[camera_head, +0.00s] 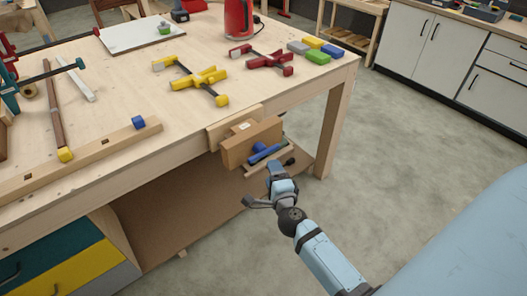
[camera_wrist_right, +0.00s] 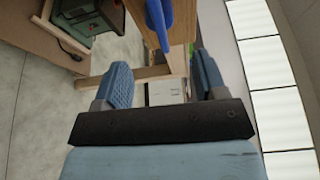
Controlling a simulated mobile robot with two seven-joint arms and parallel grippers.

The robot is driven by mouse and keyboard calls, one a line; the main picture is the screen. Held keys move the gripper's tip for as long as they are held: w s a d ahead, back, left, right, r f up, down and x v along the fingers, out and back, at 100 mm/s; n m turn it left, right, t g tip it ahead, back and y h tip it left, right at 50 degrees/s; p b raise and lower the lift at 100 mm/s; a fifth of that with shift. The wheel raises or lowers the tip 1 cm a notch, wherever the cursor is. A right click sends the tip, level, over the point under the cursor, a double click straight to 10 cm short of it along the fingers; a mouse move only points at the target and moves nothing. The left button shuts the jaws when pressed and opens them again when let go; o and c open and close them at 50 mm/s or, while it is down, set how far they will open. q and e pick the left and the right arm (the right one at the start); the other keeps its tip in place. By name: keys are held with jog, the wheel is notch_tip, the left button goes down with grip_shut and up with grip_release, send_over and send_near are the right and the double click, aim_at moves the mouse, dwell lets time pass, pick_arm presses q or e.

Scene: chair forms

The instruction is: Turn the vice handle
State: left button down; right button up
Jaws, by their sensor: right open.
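The vice is on the front edge of the wooden workbench, with a thick wooden jaw (camera_head: 252,142). A blue part (camera_head: 264,153) sits at the front of the jaw. The handle seems to be the thin bar (camera_head: 262,166) beside it, with a dark knob (camera_head: 290,161) at its right end. My right gripper (camera_head: 260,186) is just below and in front of the handle, its fingers spread and empty. In the right wrist view my open gripper (camera_wrist_right: 163,82) shows a blue part (camera_wrist_right: 158,22) ahead, just beyond the fingertips. My left gripper is not in view.
The workbench top (camera_head: 120,85) holds yellow clamps (camera_head: 195,80), red clamps (camera_head: 262,60) and several coloured blocks (camera_head: 317,55). A bench leg (camera_head: 332,125) stands right of the vice. White cabinets (camera_head: 430,50) line the back. The floor right of the bench is clear.

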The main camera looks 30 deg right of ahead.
aim_at(265, 155)
jog(key=x, duration=0.9)
jog(key=shift+w, duration=0.2)
jog(key=c, duration=0.9)
jog(key=p, duration=0.2)
jog(key=shift+r+m+p, duration=0.35)
jog(key=shift+m+p, duration=0.05)
jog(key=shift+f+m+g+y+p, duration=0.15)
jog(key=shift+m+g+y+p, duration=0.25)
jog(key=shift+p, duration=0.5)
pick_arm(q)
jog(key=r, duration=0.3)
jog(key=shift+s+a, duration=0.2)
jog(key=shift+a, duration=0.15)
pick_arm(e)
jog(key=shift+f, duration=0.25)
